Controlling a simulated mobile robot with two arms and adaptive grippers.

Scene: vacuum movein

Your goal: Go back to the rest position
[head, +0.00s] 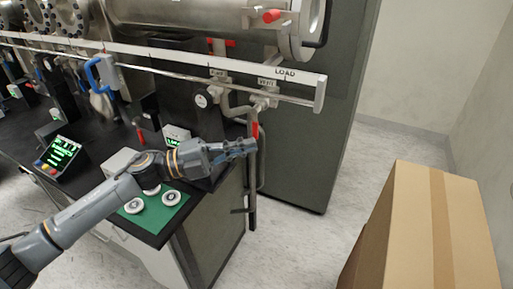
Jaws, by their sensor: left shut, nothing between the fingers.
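My left gripper (239,148) reaches in from the left over the corner of the black bench top. Its fingers are shut with nothing between them. The fingertips are close to the vertical pipe with a red part (255,130); I cannot tell whether they touch. My left arm passes over the green mat (176,215) and hides part of it. My right gripper does not show.
White round parts (171,198) lie on the green mat. A steel chamber (190,18) and a white rail (215,70) run above the bench. A dark cabinet (309,130) stands behind. A cardboard box (425,230) stands at right, with bare floor between.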

